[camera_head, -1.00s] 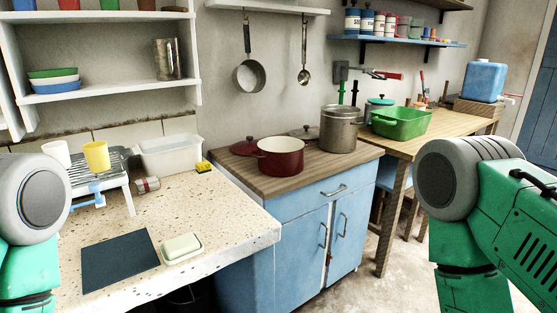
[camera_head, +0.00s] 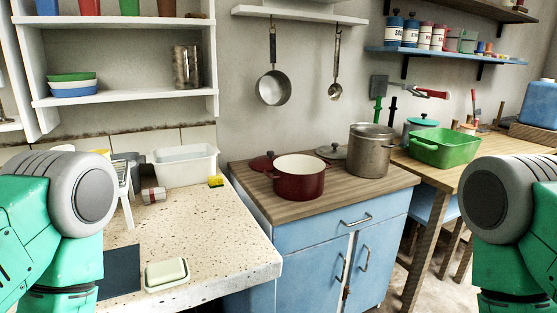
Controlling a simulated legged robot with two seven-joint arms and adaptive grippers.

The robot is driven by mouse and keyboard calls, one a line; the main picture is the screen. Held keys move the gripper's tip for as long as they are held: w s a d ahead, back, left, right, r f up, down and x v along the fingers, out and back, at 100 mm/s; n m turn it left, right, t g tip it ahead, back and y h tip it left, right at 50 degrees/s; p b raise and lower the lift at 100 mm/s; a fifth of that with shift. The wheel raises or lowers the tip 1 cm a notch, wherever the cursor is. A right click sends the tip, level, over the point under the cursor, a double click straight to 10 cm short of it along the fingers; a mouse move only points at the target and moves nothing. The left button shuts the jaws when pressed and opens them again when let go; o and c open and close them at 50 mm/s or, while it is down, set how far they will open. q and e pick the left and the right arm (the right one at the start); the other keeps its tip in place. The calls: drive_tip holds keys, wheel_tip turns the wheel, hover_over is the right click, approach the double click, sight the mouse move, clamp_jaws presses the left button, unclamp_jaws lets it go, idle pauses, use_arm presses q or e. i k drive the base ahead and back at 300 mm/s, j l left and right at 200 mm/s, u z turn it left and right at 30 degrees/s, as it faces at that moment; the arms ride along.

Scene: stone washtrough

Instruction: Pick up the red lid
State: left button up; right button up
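The red lid (camera_head: 262,161) lies on the wooden top of the blue cabinet, behind and left of the dark red pot (camera_head: 300,178). The pot hides part of the lid; its dark knob shows on top. The pot is open, with a pale inside. Both of my arms show at the left and right edges of the view, but only their green and grey upper links. Neither gripper is in view.
A steel pot (camera_head: 370,152) and a grey lid (camera_head: 331,152) stand right of the red pot. The blue cabinet (camera_head: 318,262) adjoins the speckled stone counter (camera_head: 215,235). A white basin (camera_head: 182,165), yellow sponge (camera_head: 215,181) and soap dish (camera_head: 167,273) are on the counter.

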sight(260, 164)
drive_tip(key=i+l, duration=0.15)
drive_tip(key=l, duration=0.2)
drive_tip(key=i+l+u, duration=0.1)
drive_tip(key=l, duration=0.25)
drive_tip(key=i+l, duration=0.4)
drive_tip(key=l, duration=0.3)
drive_tip(key=i+l+u, duration=0.1)
drive_tip(key=l, duration=0.25)
drive_tip(key=i+l, duration=0.2)
drive_tip(key=l, duration=0.15)
drive_tip(key=i+l+u, duration=0.1)
drive_tip(key=l, duration=0.25)
